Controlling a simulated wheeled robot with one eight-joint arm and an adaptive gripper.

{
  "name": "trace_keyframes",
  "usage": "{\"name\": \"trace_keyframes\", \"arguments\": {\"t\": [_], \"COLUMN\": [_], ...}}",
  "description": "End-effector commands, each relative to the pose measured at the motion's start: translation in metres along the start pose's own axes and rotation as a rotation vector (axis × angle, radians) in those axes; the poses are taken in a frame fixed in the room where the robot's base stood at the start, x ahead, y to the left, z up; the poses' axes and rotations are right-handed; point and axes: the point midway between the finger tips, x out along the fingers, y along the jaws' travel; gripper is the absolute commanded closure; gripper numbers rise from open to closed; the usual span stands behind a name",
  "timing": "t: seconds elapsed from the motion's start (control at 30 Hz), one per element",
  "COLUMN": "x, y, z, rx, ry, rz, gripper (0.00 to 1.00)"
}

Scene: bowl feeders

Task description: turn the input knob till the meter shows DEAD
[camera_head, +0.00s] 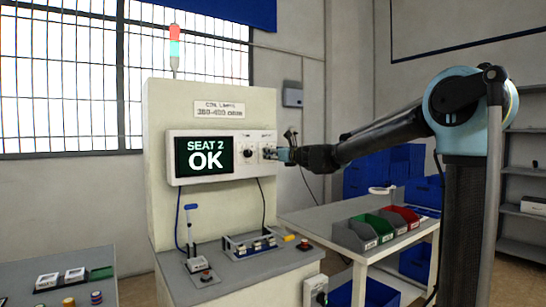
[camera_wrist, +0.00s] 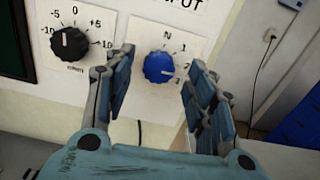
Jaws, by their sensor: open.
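The meter (camera_head: 206,157) is a white box on the tall cabinet, and its dark screen reads "SEAT 2 OK" in the head view. The input knob (camera_wrist: 159,67) is blue and round, on a white scale plate marked N, 1, 2, in the wrist view. My gripper (camera_wrist: 158,80) is open, with one finger to the left and one to the right of the blue knob. I cannot tell whether either finger touches it. A black knob (camera_wrist: 69,45) with a scale from -10 to +10 is left of the gripper. In the head view my gripper (camera_head: 279,154) covers the blue knob.
Below the meter, a shelf (camera_head: 240,277) holds a small fixture (camera_head: 250,245) and a lever device (camera_head: 194,240). A side table (camera_head: 335,229) with grey, green and red bins stands at the right. A grey table (camera_head: 60,280) with small parts is at the lower left.

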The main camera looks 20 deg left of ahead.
Motion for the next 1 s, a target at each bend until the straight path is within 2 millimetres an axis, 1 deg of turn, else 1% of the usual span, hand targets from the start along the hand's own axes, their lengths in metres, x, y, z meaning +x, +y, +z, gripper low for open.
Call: {"name": "trace_keyframes", "arguments": {"t": [0.1,0.2,0.53,0.57,0.6,0.67,0.7,0.73,0.9,1.0], "x": [0.01,0.014,0.016,0.016,0.016,0.016,0.016,0.016,0.016,0.016], "y": [0.0,0.0,0.0,0.0,0.0,0.0,0.0,0.0,0.0,0.0], "z": [0.0,0.0,0.0,0.0,0.0,0.0,0.0,0.0,0.0,0.0], "rx": [0.0,0.0,0.0,0.0,0.0,0.0,0.0,0.0,-0.007,-0.048], "ry": [0.0,0.0,0.0,0.0,0.0,0.0,0.0,0.0,0.0,0.0], "rz": [0.001,0.001,0.0,0.0,0.0,0.0,0.0,0.0,0.0,-0.001], "gripper": [0.49,0.49,0.49,0.56,0.65,0.79,0.88,0.93,0.93,0.93]}}
